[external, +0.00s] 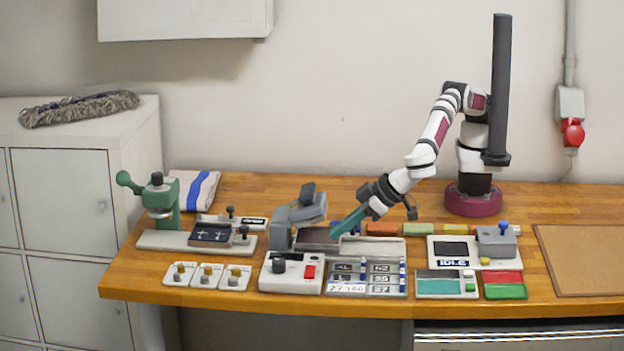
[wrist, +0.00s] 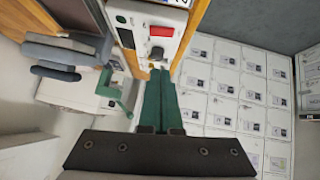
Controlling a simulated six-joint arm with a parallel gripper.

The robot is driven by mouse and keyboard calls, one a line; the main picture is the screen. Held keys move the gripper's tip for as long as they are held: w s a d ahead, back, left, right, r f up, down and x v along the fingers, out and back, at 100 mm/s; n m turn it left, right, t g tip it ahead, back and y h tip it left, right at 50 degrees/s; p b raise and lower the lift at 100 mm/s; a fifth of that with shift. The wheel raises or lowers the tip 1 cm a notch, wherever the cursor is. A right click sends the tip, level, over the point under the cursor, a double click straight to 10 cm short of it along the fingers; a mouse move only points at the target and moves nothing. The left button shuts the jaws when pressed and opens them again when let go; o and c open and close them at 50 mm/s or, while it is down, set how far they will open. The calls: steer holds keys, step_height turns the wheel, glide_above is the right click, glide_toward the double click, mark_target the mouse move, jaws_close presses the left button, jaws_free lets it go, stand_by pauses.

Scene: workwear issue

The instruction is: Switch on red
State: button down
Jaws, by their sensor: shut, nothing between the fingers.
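A red rocker switch (external: 310,272) sits on the front panel of a pale box with a black knob (external: 279,265), at the middle front of the bench. In the wrist view the red switch (wrist: 161,31) is beyond my fingertips, with a visible gap in the picture. My gripper (external: 334,235) has teal fingers pointing down and left, above and behind the box. In the wrist view my gripper (wrist: 160,72) is shut and empty. I cannot tell the switch's position. A red block or pad (external: 503,277) lies above a green one (external: 505,292) further right.
A grey clamp-like device (external: 297,216) stands behind the box, close left of my fingers. A brown board (external: 590,260) lies far right.

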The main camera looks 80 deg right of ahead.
steer(key=shift+v, duration=1.55)
steer(key=shift+d+r, duration=0.2)
steer(key=shift+d, duration=0.5)
steer(key=shift+w, duration=0.15)
glide_above(306, 268)
steer(key=s+a, duration=0.1)
steer(key=s, duration=0.2)
step_height(306, 268, down, 7)
steer(key=shift+s+r, duration=0.1)
steer(key=shift+r, duration=0.05)
steer(key=f, duration=0.3)
steer(key=shift+d+f, duration=0.2)
steer(key=shift+f, duration=0.45)
